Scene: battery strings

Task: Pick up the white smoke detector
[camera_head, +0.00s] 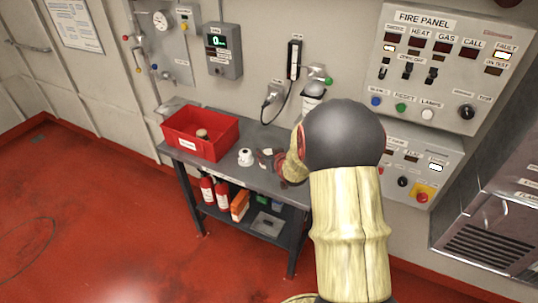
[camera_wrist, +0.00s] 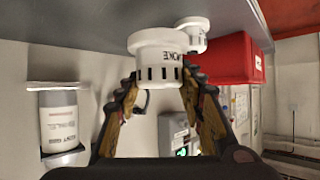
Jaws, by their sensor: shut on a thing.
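The wrist view is upside down, with the table at its top. My gripper (camera_wrist: 160,86) is shut on a white round smoke detector (camera_wrist: 158,56) marked "SMOKE", with one finger on each side of its slotted part. I cannot tell whether the detector touches the table or is held just above it. A second white round device (camera_wrist: 192,30) stands behind it; it also shows on the table in the head view (camera_head: 246,157).
The dark grey table (camera_head: 232,174) carries a red bin (camera_head: 201,133) with a tan round thing in it. The fire panel (camera_head: 425,65) is on the wall at right. Red floor is open at left.

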